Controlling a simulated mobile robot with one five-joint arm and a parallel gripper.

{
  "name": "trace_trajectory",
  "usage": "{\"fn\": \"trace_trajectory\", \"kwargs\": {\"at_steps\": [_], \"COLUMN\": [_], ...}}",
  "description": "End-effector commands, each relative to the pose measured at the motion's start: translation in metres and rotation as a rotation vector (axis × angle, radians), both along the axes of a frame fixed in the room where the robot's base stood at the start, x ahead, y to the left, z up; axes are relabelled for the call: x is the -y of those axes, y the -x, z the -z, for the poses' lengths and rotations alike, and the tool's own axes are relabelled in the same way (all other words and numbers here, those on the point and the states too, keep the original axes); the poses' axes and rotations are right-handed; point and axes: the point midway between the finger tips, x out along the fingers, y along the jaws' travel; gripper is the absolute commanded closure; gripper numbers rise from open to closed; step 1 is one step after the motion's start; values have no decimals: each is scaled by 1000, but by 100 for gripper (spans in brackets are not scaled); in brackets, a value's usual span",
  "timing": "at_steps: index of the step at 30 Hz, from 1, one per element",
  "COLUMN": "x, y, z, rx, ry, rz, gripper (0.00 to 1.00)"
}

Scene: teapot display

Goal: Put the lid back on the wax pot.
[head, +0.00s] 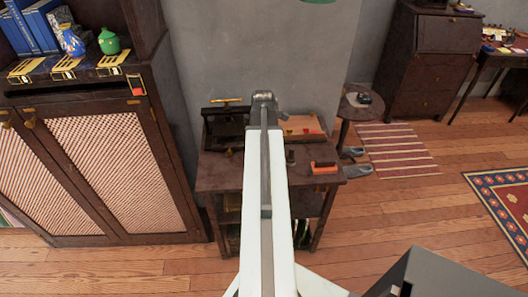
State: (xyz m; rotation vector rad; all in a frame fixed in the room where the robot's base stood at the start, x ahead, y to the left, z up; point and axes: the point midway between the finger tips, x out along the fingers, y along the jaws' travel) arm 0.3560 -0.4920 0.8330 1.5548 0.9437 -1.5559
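I cannot pick out the wax pot or its lid for certain. A small dark upright object (290,157) stands on the dark wooden table (218,172), just right of my arm; it is too small to identify. A black item (364,98) lies on a small round table (356,112) further right. My white arm reaches forward over the middle of the wooden table and hides part of its top. The arm ends in a grey joint near the table's back; no gripper fingers show, so I cannot see whether they hold anything.
The table also holds an open dark box (225,128), a tan panel (300,127) and a red-orange object (324,167). A cabinet (95,165) stands left, with a green lidded pot (109,41) and blue-white pot (72,42). Shoes (358,171) and a striped rug (398,150) lie right.

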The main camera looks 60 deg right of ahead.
Motion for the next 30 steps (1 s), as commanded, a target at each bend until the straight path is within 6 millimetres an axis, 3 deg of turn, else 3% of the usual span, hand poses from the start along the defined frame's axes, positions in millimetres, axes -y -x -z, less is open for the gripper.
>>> {"fn": "trace_trajectory", "kwargs": {"at_steps": [9,10,12,13,20,21,30], "x": [0,0,0,0,0,0,0], "y": [0,0,0,0,0,0,-1], "z": [0,0,0,0,0,0,-2], "rx": [0,0,0,0,0,0,0], "ry": [0,0,0,0,0,0,0], "rz": [-1,-1,-1,-1,-1,-1,-1], "gripper": [72,30,10,7,7,0,0]}}
